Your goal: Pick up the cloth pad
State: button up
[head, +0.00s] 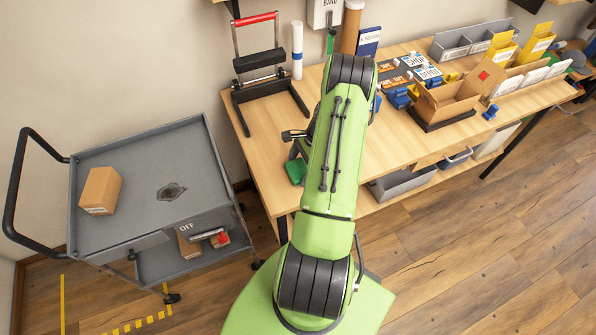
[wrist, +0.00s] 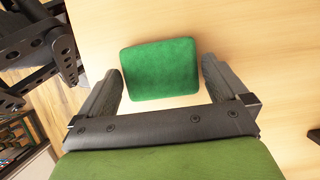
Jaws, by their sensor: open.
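The cloth pad (wrist: 161,69) is a green, soft-looking square with rounded corners, lying flat on the light wood table in the wrist view. My gripper (wrist: 162,80) is open, with one dark finger near the pad's left side and the other near its right side. The fingers look apart from the pad, and the height between them and the table is hard to tell. In the head view a green patch of the pad (head: 295,171) shows at the table's front left, partly hidden by my arm.
The table (head: 400,150) holds an open cardboard box (head: 447,103), small blue and yellow items and grey bins (head: 470,38) to the right. A black stand with a red handle (head: 257,62) is at the back left. A grey cart (head: 140,190) with a cardboard box stands left.

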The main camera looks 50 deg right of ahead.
aim_at(300, 168)
jog(key=shift+w+a+f, duration=0.1)
jog(key=shift+f, duration=0.2)
jog(key=c, duration=0.8)
jog(key=shift+o, duration=0.2)
notch_tip(300, 168, up, 10)
jog(key=p, duration=0.1)
